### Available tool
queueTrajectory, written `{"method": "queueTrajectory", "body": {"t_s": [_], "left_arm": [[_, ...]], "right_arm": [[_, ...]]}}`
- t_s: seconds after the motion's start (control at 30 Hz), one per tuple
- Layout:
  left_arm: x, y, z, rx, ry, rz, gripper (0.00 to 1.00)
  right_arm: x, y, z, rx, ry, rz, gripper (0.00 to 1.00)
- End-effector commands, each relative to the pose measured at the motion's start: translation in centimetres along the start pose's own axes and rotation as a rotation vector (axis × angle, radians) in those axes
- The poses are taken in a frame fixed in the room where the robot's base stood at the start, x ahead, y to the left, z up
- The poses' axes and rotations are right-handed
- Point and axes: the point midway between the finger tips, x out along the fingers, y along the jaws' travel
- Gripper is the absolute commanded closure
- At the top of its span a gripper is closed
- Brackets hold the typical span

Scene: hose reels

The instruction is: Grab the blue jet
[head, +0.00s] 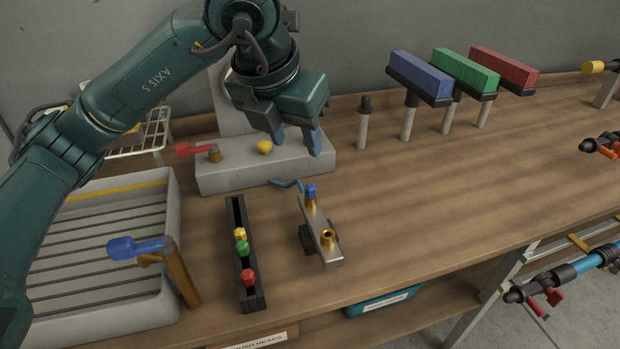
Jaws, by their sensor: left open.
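The blue jet (311,191) is a small blue piece standing upright on one end of a metal bar (319,232), on a brass fitting. The bar's other brass fitting (328,238) has no jet on it. My left gripper (298,148) is open and empty, its two blue-grey fingers pointing down. In the picture it is above and slightly left of the blue jet, apart from it. A black rack (236,215) to the left holds a yellow jet (240,233), a green jet (243,247) and a red jet (248,277). My right gripper is not in view.
A grey block with a red lever (196,149) and yellow knob (264,147) stands behind. A slatted grey basin (100,290) and blue-handled tap (140,247) are left. Blue, green and red brush heads (420,76) stand at the back.

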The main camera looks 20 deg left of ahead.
Motion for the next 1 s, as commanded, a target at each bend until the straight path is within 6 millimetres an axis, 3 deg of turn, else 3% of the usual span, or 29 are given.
{"method": "queueTrajectory", "body": {"t_s": [0.3,0.57,0.8,1.0], "left_arm": [[5.8,0.0,-0.1,-0.002,0.006,0.0,0.56],[7.8,0.0,-0.2,-0.001,0.005,0.001,0.56],[11.3,-0.1,-0.3,-0.002,0.005,0.0,0.56],[12.1,-0.1,-0.3,0.0,0.002,0.001,0.56]], "right_arm": [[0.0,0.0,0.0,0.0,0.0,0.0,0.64],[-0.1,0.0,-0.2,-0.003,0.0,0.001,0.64],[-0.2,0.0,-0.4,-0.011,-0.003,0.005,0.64],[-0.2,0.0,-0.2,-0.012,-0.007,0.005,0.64]]}}
